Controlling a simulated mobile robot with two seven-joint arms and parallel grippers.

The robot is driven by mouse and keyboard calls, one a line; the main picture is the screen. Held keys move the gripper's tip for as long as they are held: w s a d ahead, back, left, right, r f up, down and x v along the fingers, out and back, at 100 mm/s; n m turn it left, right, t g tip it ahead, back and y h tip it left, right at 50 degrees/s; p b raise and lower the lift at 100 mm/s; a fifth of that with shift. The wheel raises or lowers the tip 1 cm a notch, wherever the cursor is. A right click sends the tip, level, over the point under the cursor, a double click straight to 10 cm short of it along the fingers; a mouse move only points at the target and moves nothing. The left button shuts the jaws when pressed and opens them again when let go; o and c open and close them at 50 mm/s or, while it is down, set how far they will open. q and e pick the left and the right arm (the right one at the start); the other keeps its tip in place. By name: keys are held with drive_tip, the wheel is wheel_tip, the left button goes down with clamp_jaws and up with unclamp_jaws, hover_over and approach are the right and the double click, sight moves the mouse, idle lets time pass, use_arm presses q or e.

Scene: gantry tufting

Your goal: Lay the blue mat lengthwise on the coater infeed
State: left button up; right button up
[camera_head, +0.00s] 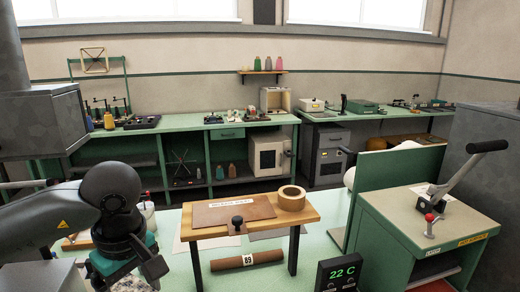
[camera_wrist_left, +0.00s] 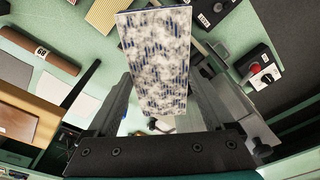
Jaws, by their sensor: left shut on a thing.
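The blue mat shows in the left wrist view as a white and dark blue speckled slab (camera_wrist_left: 157,65) between the jaws of my left gripper (camera_wrist_left: 160,95). My left gripper is shut on it, and the mat sticks out beyond the fingers. In the head view my left gripper (camera_head: 135,265) is at the lower left, beside the small wooden stand. A speckled bit of the mat (camera_head: 130,284) shows under it at the bottom edge. A green machine with a lever (camera_head: 415,215) stands at the right; I cannot tell whether it is the coater. My right gripper is not in view.
The wooden stand (camera_head: 245,228) carries a brown board (camera_head: 228,212) and a tape roll (camera_head: 291,198). A brown roll marked 89 (camera_head: 247,260) lies below it. A display reading 22 C (camera_head: 340,274) stands at the front. Green benches (camera_head: 190,124) line the back wall.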

use_arm(q)
drive_tip(key=s+d+f+m+b, duration=0.2)
drive_tip(key=f+m+b, duration=0.2)
drive_tip(key=f+m, duration=0.1)
drive_tip(key=s+d+f+m+t+h+b, duration=0.1)
drive_tip(key=s+d+f+m+b, duration=0.1)
drive_tip(key=m, duration=0.5)
drive_tip(key=shift+d+f+b, duration=0.6)
drive_tip(key=shift+f+b, duration=0.65)
drive_tip(key=shift+f, duration=0.55)
